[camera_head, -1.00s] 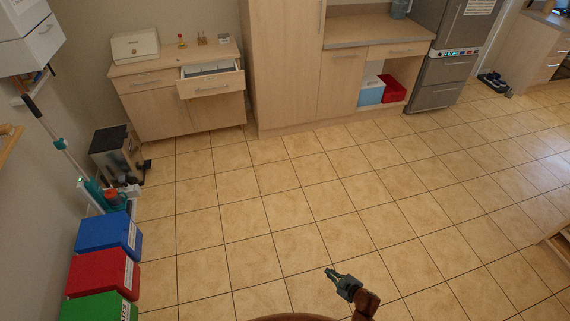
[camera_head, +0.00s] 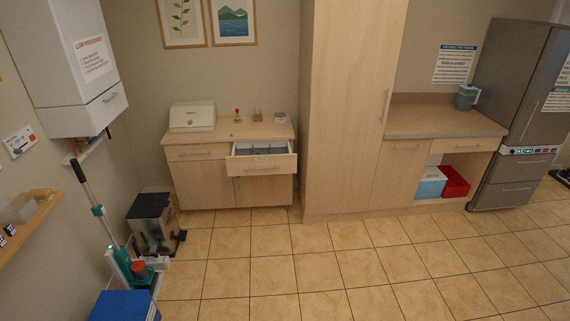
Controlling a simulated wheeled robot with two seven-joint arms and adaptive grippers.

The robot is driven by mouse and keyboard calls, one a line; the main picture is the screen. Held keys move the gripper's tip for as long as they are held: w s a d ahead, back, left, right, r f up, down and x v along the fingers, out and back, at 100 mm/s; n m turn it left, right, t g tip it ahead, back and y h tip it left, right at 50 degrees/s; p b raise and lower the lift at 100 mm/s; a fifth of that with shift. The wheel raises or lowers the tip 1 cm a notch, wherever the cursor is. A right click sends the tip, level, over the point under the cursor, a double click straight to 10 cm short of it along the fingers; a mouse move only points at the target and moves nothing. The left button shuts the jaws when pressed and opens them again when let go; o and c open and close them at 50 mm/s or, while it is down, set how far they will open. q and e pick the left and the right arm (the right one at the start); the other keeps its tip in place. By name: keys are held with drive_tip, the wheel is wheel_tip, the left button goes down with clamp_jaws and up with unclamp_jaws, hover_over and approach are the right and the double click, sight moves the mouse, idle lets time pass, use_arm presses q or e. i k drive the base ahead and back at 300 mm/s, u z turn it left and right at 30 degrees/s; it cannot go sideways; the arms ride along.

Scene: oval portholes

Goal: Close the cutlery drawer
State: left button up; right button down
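The cutlery drawer (camera_head: 262,169) is pulled out at the upper right of a low wooden cabinet (camera_head: 205,184) against the back wall. Grey divided compartments show inside it, and a bar handle runs across its front. The drawer to its left in the same cabinet is shut. Neither of my grippers shows in the head view now, and the cabinet is some way off across the floor.
A bread box (camera_head: 192,116) and small items stand on the cabinet top. A tall cupboard (camera_head: 345,110) stands right of the drawer. The tiled floor (camera_head: 320,275) in front is clear.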

sight(276, 157)
drive_tip(key=i, duration=3.05)
